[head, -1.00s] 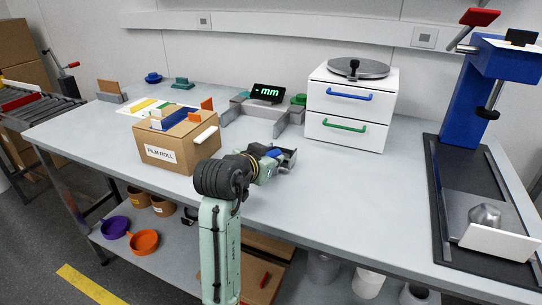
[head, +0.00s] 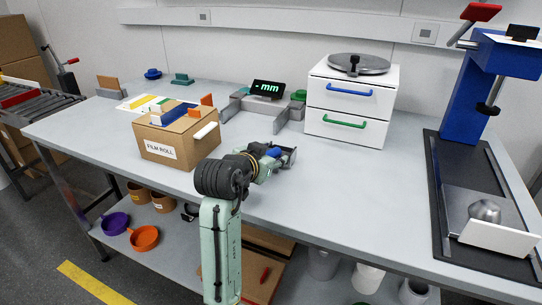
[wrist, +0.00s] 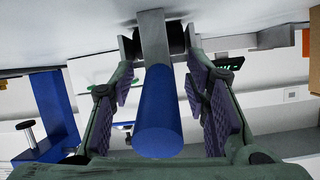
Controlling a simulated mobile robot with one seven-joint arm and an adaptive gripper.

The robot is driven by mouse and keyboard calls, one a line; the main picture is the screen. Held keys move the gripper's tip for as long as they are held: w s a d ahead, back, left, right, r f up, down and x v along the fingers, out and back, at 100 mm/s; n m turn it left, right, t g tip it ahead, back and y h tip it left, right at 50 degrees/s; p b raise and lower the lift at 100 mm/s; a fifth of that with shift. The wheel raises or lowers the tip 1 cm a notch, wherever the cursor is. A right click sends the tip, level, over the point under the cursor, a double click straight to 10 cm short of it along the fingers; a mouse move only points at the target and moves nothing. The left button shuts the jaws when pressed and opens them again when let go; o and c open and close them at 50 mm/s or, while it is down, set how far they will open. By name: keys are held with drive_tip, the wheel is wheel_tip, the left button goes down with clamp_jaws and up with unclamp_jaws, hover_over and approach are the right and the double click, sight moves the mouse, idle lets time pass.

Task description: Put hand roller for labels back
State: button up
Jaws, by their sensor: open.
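The hand roller shows in the wrist view as a thick blue handle (wrist: 158,118) with a flat grey metal bracket and dark parts at its far end. My gripper (wrist: 163,72) is open, with one finger on each side of the handle and a visible gap on both sides. In the head view my gripper (head: 284,156) is low over the middle of the table, right of the cardboard box, and a bit of blue shows at it. Most of the roller is hidden there by my gripper. I cannot tell whether the roller touches the table.
The FILM ROLL box (head: 165,140) stands left of my gripper. The grey stand with the mm display (head: 267,90) and a white drawer unit (head: 346,112) stand behind. A blue press (head: 462,100) is at the right. The table (head: 375,195) is clear to the right of my gripper.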

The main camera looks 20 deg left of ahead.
drive_tip(key=shift+r, duration=0.35)
drive_tip(key=b+v, duration=0.1)
drive_tip(key=v, duration=1.1)
drive_tip(key=shift+b, duration=0.3)
